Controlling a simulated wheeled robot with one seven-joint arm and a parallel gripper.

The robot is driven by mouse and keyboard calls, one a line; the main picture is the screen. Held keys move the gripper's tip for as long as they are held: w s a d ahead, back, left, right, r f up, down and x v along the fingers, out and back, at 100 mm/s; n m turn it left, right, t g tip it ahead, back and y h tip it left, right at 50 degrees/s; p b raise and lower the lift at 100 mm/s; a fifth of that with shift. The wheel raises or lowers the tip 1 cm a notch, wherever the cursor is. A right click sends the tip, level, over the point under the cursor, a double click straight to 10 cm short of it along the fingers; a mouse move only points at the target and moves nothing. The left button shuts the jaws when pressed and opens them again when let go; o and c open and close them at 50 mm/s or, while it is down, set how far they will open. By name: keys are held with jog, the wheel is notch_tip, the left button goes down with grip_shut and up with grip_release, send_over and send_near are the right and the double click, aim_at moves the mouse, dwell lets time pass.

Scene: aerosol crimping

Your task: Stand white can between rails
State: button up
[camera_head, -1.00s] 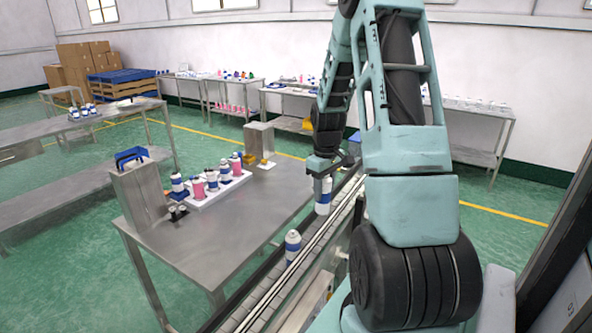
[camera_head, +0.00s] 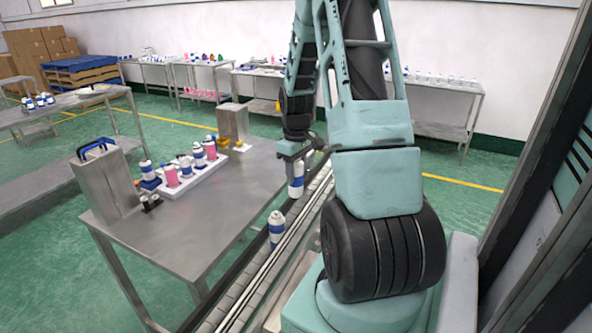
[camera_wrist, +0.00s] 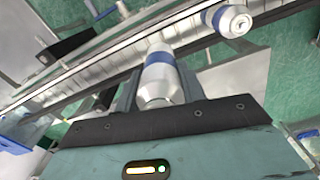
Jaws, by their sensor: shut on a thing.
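A white can with a blue band (camera_head: 296,180) is in my gripper (camera_head: 291,156) at the conveyor in the head view. In the wrist view this can (camera_wrist: 161,78) sits between the two fingers of my gripper (camera_wrist: 157,80). The can looks upright, over or on the belt between the rails (camera_wrist: 120,55); I cannot tell whether its base touches the belt. A second white and blue can (camera_head: 277,229) stands nearer on the conveyor (camera_head: 262,280), and shows at the top of the wrist view (camera_wrist: 232,20).
A steel table (camera_head: 215,215) runs along the conveyor's left side. It bears a white tray (camera_head: 205,180) of pink and blue-white cans, a steel box with a blue handle (camera_head: 105,185) and another steel box (camera_head: 232,122). The belt between the two cans is clear.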

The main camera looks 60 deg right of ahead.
aim_at(296, 187)
jog(key=shift+f+b, duration=2.15)
jog(key=shift+f, duration=0.6)
jog(key=shift+f+b, duration=1.35)
jog(key=shift+f, duration=0.95)
jog(key=shift+f, duration=0.45)
jog(key=o, duration=1)
jog(key=shift+o, duration=0.2)
notch_tip(296, 187, up, 17)
jog(key=b, duration=0.3)
jog(key=shift+r, duration=0.2)
